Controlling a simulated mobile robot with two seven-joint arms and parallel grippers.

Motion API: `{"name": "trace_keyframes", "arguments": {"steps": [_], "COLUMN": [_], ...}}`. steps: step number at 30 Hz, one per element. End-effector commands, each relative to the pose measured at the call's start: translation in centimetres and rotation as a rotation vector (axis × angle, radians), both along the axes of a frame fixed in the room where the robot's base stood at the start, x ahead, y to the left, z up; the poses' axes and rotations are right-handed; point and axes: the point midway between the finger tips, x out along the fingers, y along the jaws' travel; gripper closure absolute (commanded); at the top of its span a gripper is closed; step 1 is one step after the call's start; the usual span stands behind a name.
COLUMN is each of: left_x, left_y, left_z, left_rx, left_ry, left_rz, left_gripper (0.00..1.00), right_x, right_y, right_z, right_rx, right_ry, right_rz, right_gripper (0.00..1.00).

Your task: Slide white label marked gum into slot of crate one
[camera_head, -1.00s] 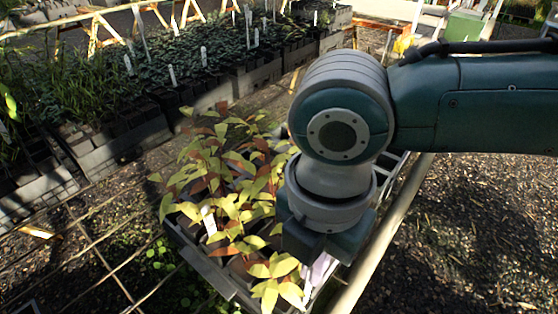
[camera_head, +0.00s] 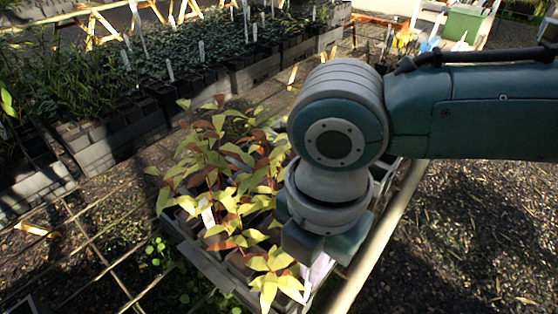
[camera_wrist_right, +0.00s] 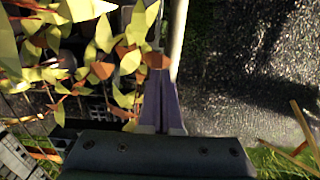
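A grey crate (camera_head: 208,268) of potted plants with yellow-green and reddish leaves stands left of my right arm. A white label (camera_head: 208,214) stands upright among these plants; no writing on it is readable. My right gripper (camera_head: 318,270) points down at the crate's right front edge, beside the leaves. In the right wrist view its pale purple fingers (camera_wrist_right: 160,92) lie close together, next to leaves and a pale rail. I cannot make out a label between them. The crate's slot and any crate number are not discernible. My left gripper is out of view.
A pale rail (camera_head: 385,240) runs along the crate's right side. Trays of dark green seedlings (camera_head: 190,60) with white labels stand behind at the left. Thin bars cross the ground at the lower left. Gravel on the right is clear.

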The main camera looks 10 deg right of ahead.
Motion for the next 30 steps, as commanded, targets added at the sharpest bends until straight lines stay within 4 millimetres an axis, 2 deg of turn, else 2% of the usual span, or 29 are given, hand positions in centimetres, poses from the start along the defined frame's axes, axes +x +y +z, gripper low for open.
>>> {"name": "trace_keyframes", "arguments": {"steps": [24, 30], "left_x": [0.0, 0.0], "left_y": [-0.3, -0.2], "left_z": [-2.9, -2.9], "left_rx": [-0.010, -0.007], "left_ry": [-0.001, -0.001], "left_rz": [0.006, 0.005], "left_gripper": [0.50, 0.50], "right_x": [0.0, 0.0], "right_y": [0.0, 0.0], "right_z": [-3.8, -3.9], "right_rx": [0.001, 0.001], "right_ry": [0.000, -0.001], "right_rz": [-0.001, -0.001], "right_gripper": [1.00, 1.00]}}
